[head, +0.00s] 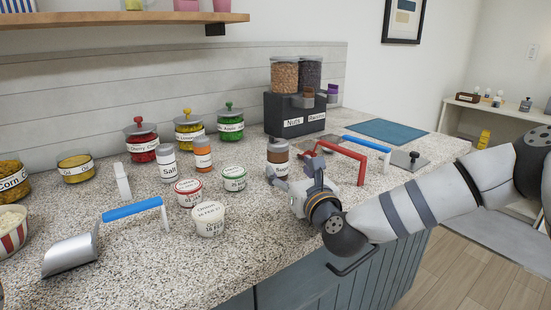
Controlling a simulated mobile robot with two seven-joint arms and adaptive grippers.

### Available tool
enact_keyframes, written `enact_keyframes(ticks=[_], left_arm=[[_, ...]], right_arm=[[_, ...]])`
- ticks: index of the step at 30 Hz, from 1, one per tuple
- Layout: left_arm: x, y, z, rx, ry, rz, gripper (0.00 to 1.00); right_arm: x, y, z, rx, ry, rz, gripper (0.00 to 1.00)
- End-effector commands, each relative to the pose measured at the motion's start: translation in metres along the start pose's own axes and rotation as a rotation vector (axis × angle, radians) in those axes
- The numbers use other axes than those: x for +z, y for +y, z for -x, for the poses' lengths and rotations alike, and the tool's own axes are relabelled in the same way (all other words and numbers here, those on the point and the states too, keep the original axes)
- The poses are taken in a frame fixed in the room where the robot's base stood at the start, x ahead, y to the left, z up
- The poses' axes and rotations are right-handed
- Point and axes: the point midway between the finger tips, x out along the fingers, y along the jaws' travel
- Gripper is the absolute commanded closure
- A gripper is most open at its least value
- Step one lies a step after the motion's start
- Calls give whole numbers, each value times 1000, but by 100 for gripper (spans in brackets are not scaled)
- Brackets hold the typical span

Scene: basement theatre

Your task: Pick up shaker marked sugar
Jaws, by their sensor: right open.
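Three shakers stand upright on the speckled counter. A white one (167,162) reads "Salt". An orange one (203,155) stands just right of it. A brown one (278,151) with a white label stands further right. I cannot read "sugar" on any of them; the labels of the orange and brown shakers are too small to make out. My right gripper (291,174) is open, with its fingers close in front of the brown shaker and partly covering its lower part. I cannot tell whether they touch it. My left gripper is out of view.
Small tubs (208,219) stand left of my right gripper. A red-handled scoop (345,151) lies close to its right. A blue-handled scoop (130,209) lies at front left. Candy jars (142,142) and a nut dispenser (297,117) stand behind.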

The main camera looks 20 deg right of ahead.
Motion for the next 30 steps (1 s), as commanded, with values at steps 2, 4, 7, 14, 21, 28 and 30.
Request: enact_keyframes(ticks=[2, 4, 7, 14, 21, 28, 30], left_arm=[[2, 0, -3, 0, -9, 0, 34], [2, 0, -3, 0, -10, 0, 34], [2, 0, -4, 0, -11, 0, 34], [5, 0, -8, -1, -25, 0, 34], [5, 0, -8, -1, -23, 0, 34], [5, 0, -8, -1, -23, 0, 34], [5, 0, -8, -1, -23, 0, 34]], right_arm=[[-3, 0, -14, -1, 3, 1, 33], [-2, 1, -21, 1, 3, 1, 33], [-1, 4, -38, 2, 0, 3, 33], [-4, 6, -73, 0, 3, 1, 33], [-1, 5, -74, 1, 1, 0, 37], [-1, 5, -74, 0, 1, 0, 88], [-1, 5, -74, 0, 0, 0, 88]])
